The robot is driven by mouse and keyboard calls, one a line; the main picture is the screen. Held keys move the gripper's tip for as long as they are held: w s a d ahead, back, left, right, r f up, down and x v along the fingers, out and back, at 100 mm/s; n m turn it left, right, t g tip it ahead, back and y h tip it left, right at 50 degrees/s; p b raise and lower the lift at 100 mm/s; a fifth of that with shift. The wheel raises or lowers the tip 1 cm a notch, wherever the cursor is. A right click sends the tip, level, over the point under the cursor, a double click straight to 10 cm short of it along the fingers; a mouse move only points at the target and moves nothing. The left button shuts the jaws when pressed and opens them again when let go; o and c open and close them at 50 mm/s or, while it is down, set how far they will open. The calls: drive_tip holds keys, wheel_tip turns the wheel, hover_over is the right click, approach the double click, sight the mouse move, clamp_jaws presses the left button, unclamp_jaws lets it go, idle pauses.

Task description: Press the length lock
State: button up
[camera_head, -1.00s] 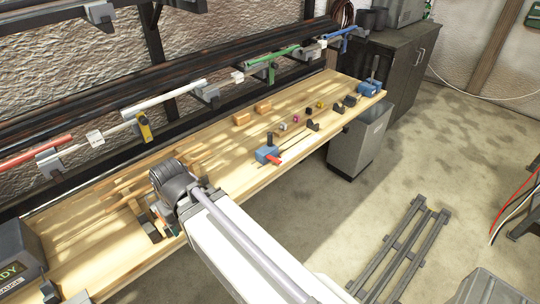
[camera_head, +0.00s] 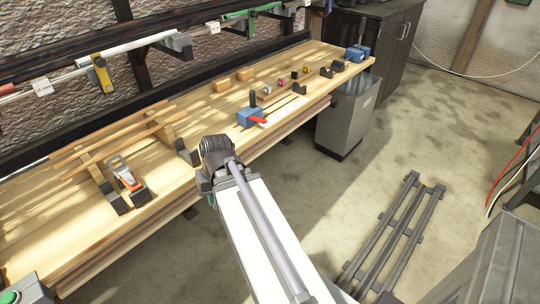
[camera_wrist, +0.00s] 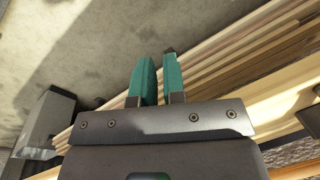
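A blue block (camera_head: 249,118) with a black upright knob and a red lever (camera_head: 257,120) sits near the front edge of the bench, at one end of a pale measuring strip (camera_head: 282,112). The red lever may be the length lock; no label is readable. My gripper (camera_head: 208,200) is at the bench's front edge, left of and nearer than the blue block, mostly hidden by my arm. In the wrist view its two teal fingers (camera_wrist: 160,82) stand a narrow gap apart with nothing between them. The lever is not visible in the wrist view.
A wooden rack with laths (camera_head: 120,140) and an orange-grey tool (camera_head: 125,174) stand at the left of the bench. Small blocks and clamps lie beyond the blue block. Clear bench surface lies behind the blue block.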

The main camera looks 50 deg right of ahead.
drive_tip(key=d+f+m+t+y+b, duration=0.1)
drive_tip(key=d+f+b, duration=0.1)
drive_tip(key=f+b, duration=0.2)
drive_tip(key=d+f+m+t+y+b, duration=0.1)
drive_tip(key=d+f+m+b, duration=0.1)
drive_tip(key=f+b, duration=0.1)
drive_tip(key=d+f+m+t+y+b, duration=0.1)
drive_tip(key=d+f+m+b, duration=0.1)
drive_tip(key=d+f+b, duration=0.1)
drive_tip(key=shift+w+f+t+b, duration=0.2)
drive_tip(key=shift+f+b, duration=0.25)
drive_tip(key=shift+f, duration=0.2)
drive_tip(key=shift+w+f+t+b, duration=0.2)
drive_tip(key=shift+f+b, duration=0.2)
drive_tip(key=shift+f, duration=0.2)
clamp_jaws()
drive_tip(key=s+d+f+m+t+b, duration=0.1)
drive_tip(key=d+f+m+t+b, duration=0.2)
drive_tip(key=d+m+t+b, duration=0.95)
drive_tip(key=s+d+r+m+t+h+b, duration=0.3)
drive_tip(key=d+r+m+t, duration=0.4)
drive_tip(key=r+m, duration=0.4)
drive_tip(key=s+d+m+h, duration=0.1)
drive_tip(key=m, duration=0.2)
drive_tip(key=shift+s+d+r+t+h, duration=0.15)
drive_tip(key=shift+s+d+t+h, duration=0.15)
drive_tip(key=shift+s+t+h, duration=0.1)
drive_tip(key=shift+w, duration=0.1)
